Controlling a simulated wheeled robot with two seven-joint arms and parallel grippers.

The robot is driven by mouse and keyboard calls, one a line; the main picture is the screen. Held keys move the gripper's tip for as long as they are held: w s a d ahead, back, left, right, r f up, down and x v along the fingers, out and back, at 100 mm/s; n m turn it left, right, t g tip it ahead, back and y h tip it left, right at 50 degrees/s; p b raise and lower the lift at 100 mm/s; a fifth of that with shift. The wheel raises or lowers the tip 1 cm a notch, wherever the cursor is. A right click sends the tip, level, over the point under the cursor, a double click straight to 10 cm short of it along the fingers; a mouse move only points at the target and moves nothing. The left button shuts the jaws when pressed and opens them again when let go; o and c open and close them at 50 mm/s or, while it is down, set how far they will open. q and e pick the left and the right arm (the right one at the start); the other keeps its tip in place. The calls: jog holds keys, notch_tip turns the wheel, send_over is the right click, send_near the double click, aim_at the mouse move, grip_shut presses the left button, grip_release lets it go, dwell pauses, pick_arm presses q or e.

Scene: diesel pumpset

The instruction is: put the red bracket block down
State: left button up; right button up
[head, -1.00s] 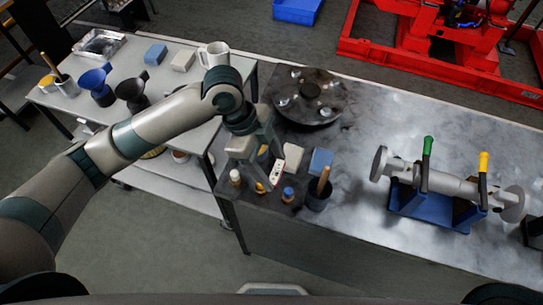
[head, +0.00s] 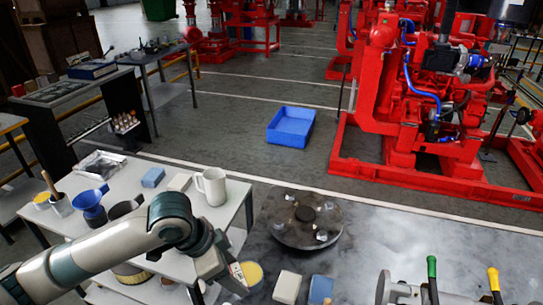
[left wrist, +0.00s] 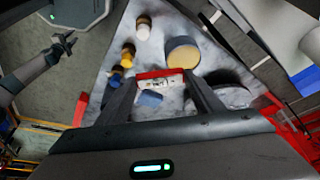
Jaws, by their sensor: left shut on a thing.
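My left gripper (head: 228,282) is low in the head view, over the near left part of the grey metal table (head: 390,235). In the left wrist view its two fingers (left wrist: 160,88) are shut on the red bracket block (left wrist: 158,73), which has a red edge and a pale, marked face. A sliver of the block (head: 239,273) shows beside the fingers in the head view. I cannot tell how far its underside is from the table. My right gripper seems to be the small dark claw (left wrist: 62,42) at the left of the wrist view; its jaws are unclear.
A yellow-topped tin (head: 252,272), a cream block (head: 287,287) and a blue block (head: 320,289) stand close by. Small bottles (left wrist: 143,27) stand near the table edge. A round dark turntable (head: 303,218) lies behind.

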pick_arm(q)
jog(key=w+a+r+n+t+y+b, duration=0.1)
jog(key=w+a+r+n+y, duration=0.1)
jog(key=a+n, duration=0.3)
jog(key=w+a+r+n+t+y+b, duration=0.1)
jog(key=w+a+r+n+y, duration=0.1)
jog(key=a+n, duration=0.4)
jog(key=shift+w+a+r+n+t+b, duration=0.35)
jog(key=shift+w+r+n, duration=0.35)
jog(key=shift+r+n, duration=0.35)
jog(key=shift+d+f, duration=0.1)
jog(key=shift+f, duration=0.05)
dwell(0.9)
dwell(0.5)
jog(key=s+f, duration=0.3)
jog(key=f, duration=1)
jog(key=shift+s+f, duration=0.35)
jog(key=shift+f, duration=0.05)
